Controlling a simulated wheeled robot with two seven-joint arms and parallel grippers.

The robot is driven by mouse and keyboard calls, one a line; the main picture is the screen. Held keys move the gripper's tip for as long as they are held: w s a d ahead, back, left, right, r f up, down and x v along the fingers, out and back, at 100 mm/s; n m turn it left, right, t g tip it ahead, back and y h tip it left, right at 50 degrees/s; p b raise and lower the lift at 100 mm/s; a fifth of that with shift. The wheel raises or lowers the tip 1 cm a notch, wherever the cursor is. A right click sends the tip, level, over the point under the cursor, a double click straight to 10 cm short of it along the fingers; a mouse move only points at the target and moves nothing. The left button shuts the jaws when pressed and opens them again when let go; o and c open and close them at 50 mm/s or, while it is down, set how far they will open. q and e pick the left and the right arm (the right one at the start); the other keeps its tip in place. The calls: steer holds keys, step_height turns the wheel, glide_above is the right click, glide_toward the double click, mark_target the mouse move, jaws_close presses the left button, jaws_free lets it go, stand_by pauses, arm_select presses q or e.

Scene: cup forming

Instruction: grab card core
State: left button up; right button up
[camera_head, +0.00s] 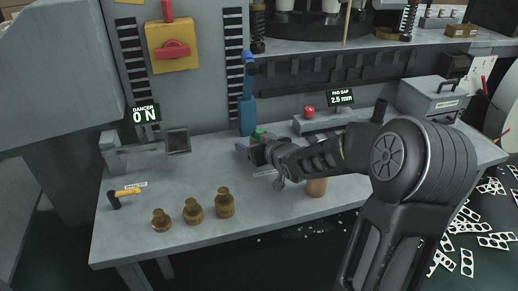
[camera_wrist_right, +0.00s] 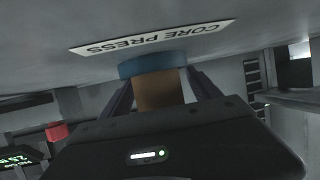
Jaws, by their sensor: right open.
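My right gripper (camera_head: 256,151) reaches in from the right over the middle of the bench. In the right wrist view the gripper (camera_wrist_right: 162,88) has its two dark fingers apart, one on each side of a brown card core (camera_wrist_right: 158,92). A blue ring (camera_wrist_right: 152,67) sits at the core's far end, by the CORE PRESS label (camera_wrist_right: 150,38). The fingers do not visibly press on the core. In the head view my gripper hides the core. My left gripper is not in view.
A brown cylinder (camera_head: 317,187) stands at the bench's front edge under my right arm. The pad gap unit (camera_head: 328,121) is behind the arm.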

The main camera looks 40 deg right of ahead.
steer(key=shift+c, duration=0.3)
stand_by(0.4)
steer(key=shift+w, duration=0.1)
steer(key=c, duration=1.4)
